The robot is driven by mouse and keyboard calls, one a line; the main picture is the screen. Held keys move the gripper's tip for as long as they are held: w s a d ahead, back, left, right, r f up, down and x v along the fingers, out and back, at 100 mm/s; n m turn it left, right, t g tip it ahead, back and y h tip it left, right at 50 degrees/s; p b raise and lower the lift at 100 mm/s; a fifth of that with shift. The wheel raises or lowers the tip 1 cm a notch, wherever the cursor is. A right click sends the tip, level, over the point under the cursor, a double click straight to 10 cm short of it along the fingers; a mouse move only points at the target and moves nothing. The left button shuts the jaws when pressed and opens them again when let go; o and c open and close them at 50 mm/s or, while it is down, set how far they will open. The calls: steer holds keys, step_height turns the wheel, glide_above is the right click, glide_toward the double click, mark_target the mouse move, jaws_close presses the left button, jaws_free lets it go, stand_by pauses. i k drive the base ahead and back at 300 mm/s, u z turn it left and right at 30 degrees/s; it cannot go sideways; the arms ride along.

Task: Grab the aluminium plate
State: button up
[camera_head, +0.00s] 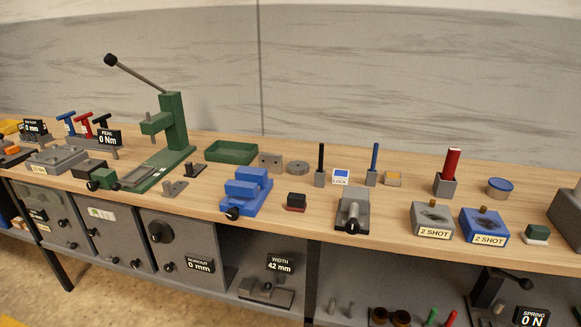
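A small grey metal plate with holes (270,163) stands upright near the back of the bench, just right of the green tray. It could be the aluminium plate, but I cannot be sure. Another flat grey piece (137,177) lies by the base of the green lever press and might also be a plate. My gripper does not show in this view.
The wooden bench (330,230) is crowded. The green press (172,125), green tray (231,151), blue vise (247,190), round grey disc (297,167) and grey bracket (174,188) are near the plates. Grey drawers and shelves are below.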

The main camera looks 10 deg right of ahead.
mark_target(274, 162)
steer(key=z, duration=0.35)
steer(key=k, duration=0.4)
steer(key=u, duration=1.8)
steer(key=i, duration=1.65)
